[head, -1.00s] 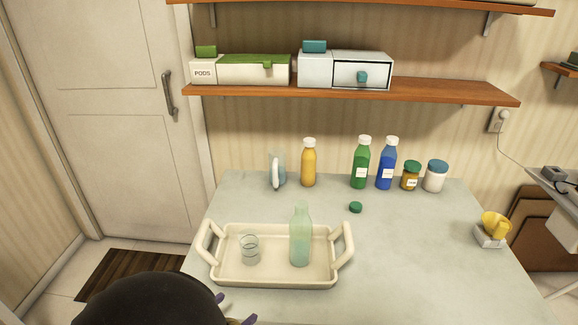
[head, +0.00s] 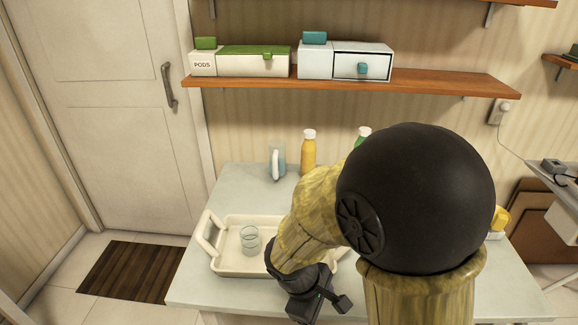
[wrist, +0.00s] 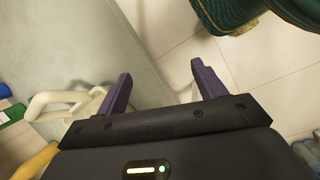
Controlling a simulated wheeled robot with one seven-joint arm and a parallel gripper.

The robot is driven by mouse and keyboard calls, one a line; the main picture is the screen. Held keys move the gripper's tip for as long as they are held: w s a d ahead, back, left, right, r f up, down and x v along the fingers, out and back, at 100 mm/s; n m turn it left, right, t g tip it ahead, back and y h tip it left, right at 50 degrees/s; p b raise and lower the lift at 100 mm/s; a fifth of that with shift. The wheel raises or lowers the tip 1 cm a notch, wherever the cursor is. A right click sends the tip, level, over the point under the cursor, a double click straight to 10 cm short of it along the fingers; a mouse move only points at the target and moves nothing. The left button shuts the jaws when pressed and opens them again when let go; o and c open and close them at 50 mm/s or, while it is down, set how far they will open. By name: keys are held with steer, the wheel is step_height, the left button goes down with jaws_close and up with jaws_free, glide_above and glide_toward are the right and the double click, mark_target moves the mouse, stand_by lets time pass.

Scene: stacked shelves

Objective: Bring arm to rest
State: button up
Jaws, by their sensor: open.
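My gripper (wrist: 163,84) is open in the wrist view, its two purple fingers well apart with nothing between them. It hangs over the table's edge, with tiled floor past the fingers. In the head view my folded arm covers the table's middle and right, and the fingers cannot be made out. The cream tray (head: 226,271) is on the table left of my arm, with a clear glass (head: 250,242) upright in it. A cream handle (wrist: 50,101) shows left of the fingers in the wrist view.
A blue-tinted pitcher (head: 277,161), a yellow bottle (head: 308,154) and a partly hidden green bottle (head: 363,136) stand at the table's back. Floor with a dark mat (head: 128,271) is clear at left.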

steer(key=w+d+r+m+t+y+p, duration=0.15)
steer(key=d+r+m+y, duration=0.3)
steer(key=d+m, duration=0.65)
step_height(320, 180, up, 14)
steer(key=a+m+p, duration=0.1)
steer(key=a+p, duration=0.1)
steer(key=p, duration=1.2)
steer(key=shift+s+a+r+m, duration=0.15)
steer(key=shift+s+a+m, duration=0.05)
steer(key=shift+m, duration=0.1)
steer(key=shift+t+h, duration=0.25)
